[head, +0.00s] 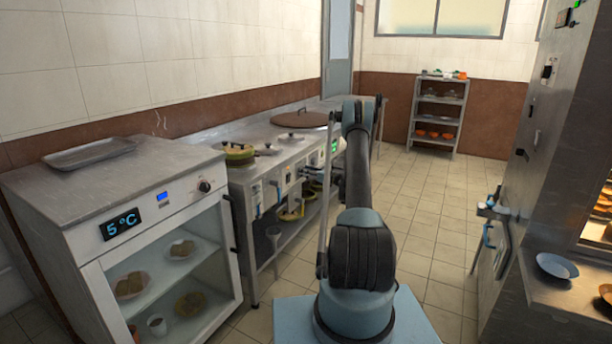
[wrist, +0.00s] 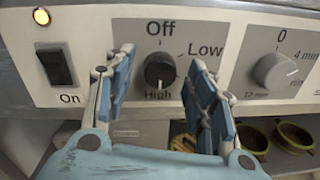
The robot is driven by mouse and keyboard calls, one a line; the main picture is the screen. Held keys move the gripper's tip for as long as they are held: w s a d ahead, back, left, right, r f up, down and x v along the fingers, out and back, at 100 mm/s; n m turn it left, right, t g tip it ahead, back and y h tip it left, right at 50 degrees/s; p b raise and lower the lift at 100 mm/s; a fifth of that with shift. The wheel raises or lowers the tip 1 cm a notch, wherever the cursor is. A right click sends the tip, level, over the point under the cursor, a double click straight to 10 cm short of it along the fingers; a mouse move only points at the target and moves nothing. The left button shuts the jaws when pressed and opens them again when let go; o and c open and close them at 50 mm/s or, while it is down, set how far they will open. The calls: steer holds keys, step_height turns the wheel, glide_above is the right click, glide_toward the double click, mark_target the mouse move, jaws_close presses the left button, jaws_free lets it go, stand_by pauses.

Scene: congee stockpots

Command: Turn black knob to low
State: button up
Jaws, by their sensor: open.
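The black knob (wrist: 160,70) is on a pale control panel (wrist: 120,32) in the wrist view, with Off above it, Low to its upper right and High below it. A light mark on the knob seems to point down toward High. My gripper (wrist: 158,80) is open, with one blue finger on each side of the knob. I cannot tell whether either finger touches it. In the head view my gripper (head: 316,172) is small and partly hidden by my arm at the counter front, and the black knob cannot be made out there.
Bowls (wrist: 292,137) sit on a shelf below. A glass-door fridge (head: 160,250) stands at left. The tiled floor (head: 420,225) is clear to the right.

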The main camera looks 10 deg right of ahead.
steer(key=c, duration=1.1)
steer(key=shift+o, duration=0.2)
steer(key=shift+n, duration=0.3)
steer(key=shift+f+n+g+y, duration=0.1)
steer(key=shift+n+g+y, duration=0.2)
steer(key=shift+n, duration=5.75)
steer(key=shift+f+n+g+y, duration=0.15)
steer(key=shift+n+y, duration=0.25)
steer(key=shift+n, duration=5.65)
steer(key=shift+r, duration=0.1)
